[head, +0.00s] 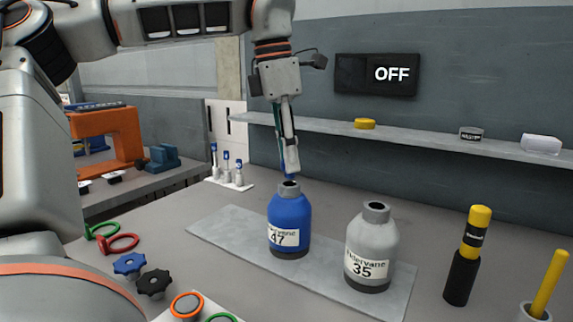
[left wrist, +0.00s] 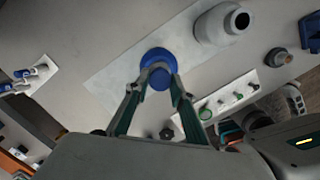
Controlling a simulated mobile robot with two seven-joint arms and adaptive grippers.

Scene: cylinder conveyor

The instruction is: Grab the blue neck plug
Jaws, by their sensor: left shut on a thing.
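My left gripper (head: 290,172) points down just above the mouth of the blue bottle (head: 289,217) labelled 47. It is shut on the blue neck plug, of which only a small blue part shows between the fingers in the head view. In the left wrist view the left gripper's fingertips (left wrist: 159,71) lie over the blue bottle (left wrist: 156,55), and they largely hide the plug. I cannot tell whether the plug still touches the neck. The bottle stands upright. My right gripper is not in view.
A grey bottle (head: 371,248) labelled 35 stands to the right on the same grey mat (head: 222,225). A white rack (head: 229,183) holds blue-topped pieces behind. Red and green rings, knobs and a yellow-black cylinder (head: 468,256) stand around. A shelf (head: 410,138) runs along the wall.

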